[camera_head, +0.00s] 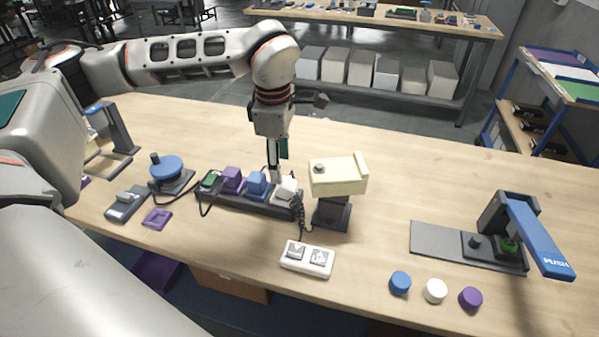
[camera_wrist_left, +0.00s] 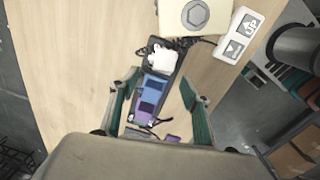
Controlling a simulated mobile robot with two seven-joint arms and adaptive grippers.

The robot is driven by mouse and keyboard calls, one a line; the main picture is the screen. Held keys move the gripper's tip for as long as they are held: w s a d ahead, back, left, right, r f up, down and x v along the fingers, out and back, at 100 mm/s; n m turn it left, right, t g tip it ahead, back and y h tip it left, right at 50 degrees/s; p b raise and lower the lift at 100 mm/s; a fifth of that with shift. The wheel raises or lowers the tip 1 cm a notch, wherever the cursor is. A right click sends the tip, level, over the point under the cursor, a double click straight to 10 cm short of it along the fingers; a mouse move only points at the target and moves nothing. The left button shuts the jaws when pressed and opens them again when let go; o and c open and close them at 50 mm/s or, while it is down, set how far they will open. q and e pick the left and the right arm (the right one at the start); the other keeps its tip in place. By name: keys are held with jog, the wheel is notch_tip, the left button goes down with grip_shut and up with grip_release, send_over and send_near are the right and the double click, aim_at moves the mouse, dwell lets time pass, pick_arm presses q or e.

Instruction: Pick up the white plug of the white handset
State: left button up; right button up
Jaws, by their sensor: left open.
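The white handset (camera_head: 307,259) with two arrow buttons lies on the table in front of the dark socket strip; it also shows in the left wrist view (camera_wrist_left: 240,36). A white plug (camera_head: 288,188) sits at the strip's right end, with a dark coiled cord beside it. My left gripper (camera_head: 276,172) points down just above and behind the white plug, open and empty. In the left wrist view its green-padded fingers (camera_wrist_left: 163,88) straddle the strip around the blue plug (camera_wrist_left: 152,88), and the white plug (camera_wrist_left: 161,57) shows beyond them. My right gripper is not in view.
Purple (camera_head: 232,179), blue (camera_head: 257,184) and green (camera_head: 210,180) plugs stand left of the white one on the socket strip (camera_head: 235,200). A cream box on a dark stand (camera_head: 338,175) is close on the right.

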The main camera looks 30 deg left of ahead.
aim_at(282, 185)
pick_arm(q)
notch_tip(282, 185, down, 2)
jog(key=shift+s, duration=0.15)
jog(key=shift+f, duration=0.35)
notch_tip(282, 185, down, 4)
jog(key=shift+d+f+p, duration=0.1)
jog(key=shift+p, duration=0.25)
jog(key=shift+w+f, duration=0.2)
jog(key=shift+f, duration=0.2)
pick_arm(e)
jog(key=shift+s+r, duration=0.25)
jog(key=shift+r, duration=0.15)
pick_arm(q)
jog(key=shift+c, duration=0.3)
jog(key=c, duration=1.2)
jog(key=shift+o, duration=0.2)
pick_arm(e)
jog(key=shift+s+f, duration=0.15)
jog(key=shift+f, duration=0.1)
pick_arm(q)
jog(key=shift+r, duration=0.1)
